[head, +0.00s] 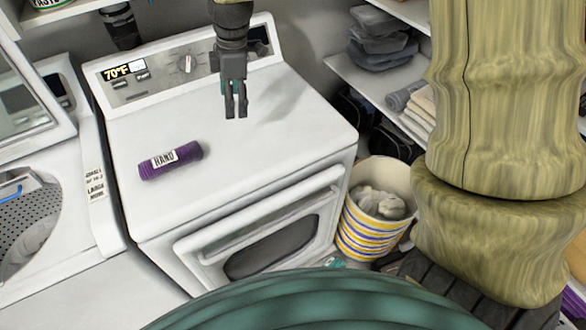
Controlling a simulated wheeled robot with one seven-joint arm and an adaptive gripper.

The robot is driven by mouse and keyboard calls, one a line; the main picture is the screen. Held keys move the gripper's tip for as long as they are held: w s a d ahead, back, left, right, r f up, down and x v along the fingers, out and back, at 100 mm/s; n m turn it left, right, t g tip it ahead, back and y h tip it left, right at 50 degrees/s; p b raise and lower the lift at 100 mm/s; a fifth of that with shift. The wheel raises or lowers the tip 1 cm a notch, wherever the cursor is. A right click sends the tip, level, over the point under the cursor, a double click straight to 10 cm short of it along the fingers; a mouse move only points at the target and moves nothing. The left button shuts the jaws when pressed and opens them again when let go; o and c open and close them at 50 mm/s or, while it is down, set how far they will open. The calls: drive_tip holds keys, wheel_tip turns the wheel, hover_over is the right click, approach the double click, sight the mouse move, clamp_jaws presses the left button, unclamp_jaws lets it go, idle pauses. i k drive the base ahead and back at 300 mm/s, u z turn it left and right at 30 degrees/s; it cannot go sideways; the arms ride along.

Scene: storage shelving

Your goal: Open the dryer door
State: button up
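The white dryer (236,149) stands in the middle of the head view, with a control panel along its back. Its front door (270,243) has a dark window and a long white handle bar (272,211) along its upper edge. The door looks shut. My gripper (236,112) points down above the rear of the dryer top, apart from the door and handle. Its two dark fingers look a little apart with nothing seen between them.
A washer with a raised lid (22,95) stands left. A striped basket (360,238) with cloth stands close right of the dryer. Shelves (370,88) hold folded cloths at the back right.

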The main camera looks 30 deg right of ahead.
sight(274, 247)
drive_tip(key=z, duration=0.65)
